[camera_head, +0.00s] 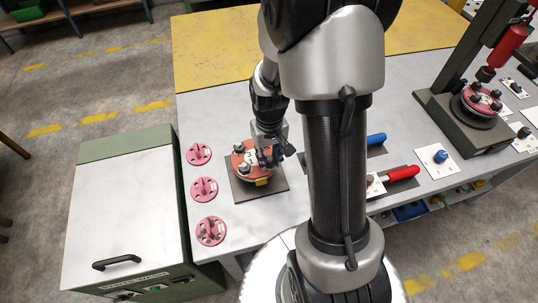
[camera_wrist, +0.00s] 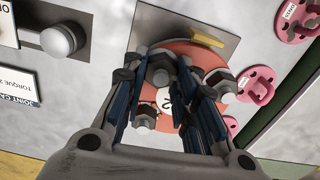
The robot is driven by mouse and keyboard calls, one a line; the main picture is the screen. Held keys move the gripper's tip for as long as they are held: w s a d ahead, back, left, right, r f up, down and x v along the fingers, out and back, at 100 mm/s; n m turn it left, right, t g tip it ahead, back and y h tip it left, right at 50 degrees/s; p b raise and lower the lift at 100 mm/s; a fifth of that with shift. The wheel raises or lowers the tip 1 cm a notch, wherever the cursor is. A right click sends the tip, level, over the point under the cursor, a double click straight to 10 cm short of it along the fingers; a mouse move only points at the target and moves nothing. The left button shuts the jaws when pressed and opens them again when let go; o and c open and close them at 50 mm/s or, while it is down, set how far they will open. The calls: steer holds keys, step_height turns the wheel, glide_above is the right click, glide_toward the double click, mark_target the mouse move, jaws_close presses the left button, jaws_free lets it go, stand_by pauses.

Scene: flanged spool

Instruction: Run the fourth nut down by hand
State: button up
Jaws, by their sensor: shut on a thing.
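The red flanged spool (camera_head: 240,162) sits on a dark square plate (camera_head: 274,192) on the bench, with a yellow piece at its front edge. In the wrist view its red flange face (camera_wrist: 196,50) shows a white numbered label and grey nuts on bolts. My gripper (camera_head: 268,157) is over the right side of the flange. In the wrist view my gripper (camera_wrist: 163,66) is shut on a grey nut (camera_wrist: 160,76) at the flange. Other nuts (camera_wrist: 224,86) stand apart from the fingers. The fingers hide part of the flange, and I cannot tell how far down the held nut sits.
Several pink round tags (camera_head: 199,154) lie left of the plate. A red-handled tool (camera_head: 402,173) and a blue-handled one (camera_head: 376,139) lie at right. A press stand (camera_head: 460,125) holds another red flange at far right. A green cabinet (camera_head: 130,210) stands left of the bench.

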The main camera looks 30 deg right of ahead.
mark_target(270, 159)
steer(key=m, duration=0.6)
steer(key=shift+d, duration=0.1)
stand_by(0.4)
steer(key=o, duration=1)
steer(key=shift+o, duration=0.2)
steer(key=shift+r, duration=0.15)
step_height(270, 159, up, 12)
stand_by(0.4)
